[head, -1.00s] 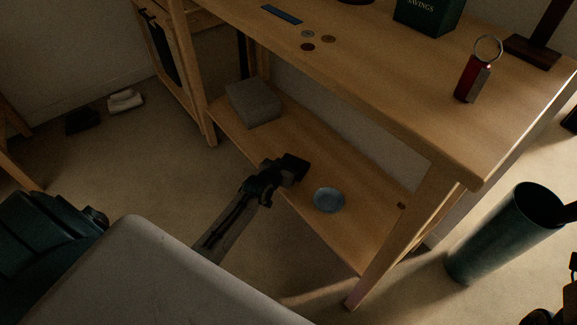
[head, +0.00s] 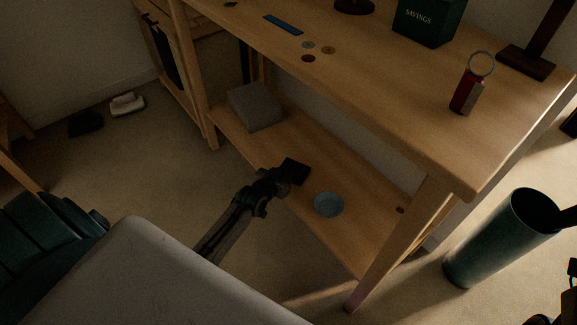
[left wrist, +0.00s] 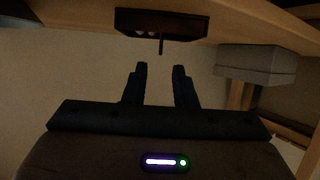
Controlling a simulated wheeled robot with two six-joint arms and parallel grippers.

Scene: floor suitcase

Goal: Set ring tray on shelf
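A small dark tray (head: 295,172), which looks like the ring tray, sits at the front edge of the lower wooden shelf (head: 345,235). In the left wrist view the dark tray (left wrist: 162,24) shows a thin upright post and small pinkish bits inside. My left gripper (head: 280,179) is at the shelf's front edge, close to the tray. In the left wrist view its two fingers (left wrist: 159,68) stand apart with nothing between them, and the post is just beyond the tips.
A blue-grey round dish (head: 328,204) lies right of the tray on the shelf. A grey box (head: 256,106) stands at the shelf's far left end. The tabletop (head: 370,75) overhangs the shelf. A dark green bin (head: 500,240) stands on the floor at right.

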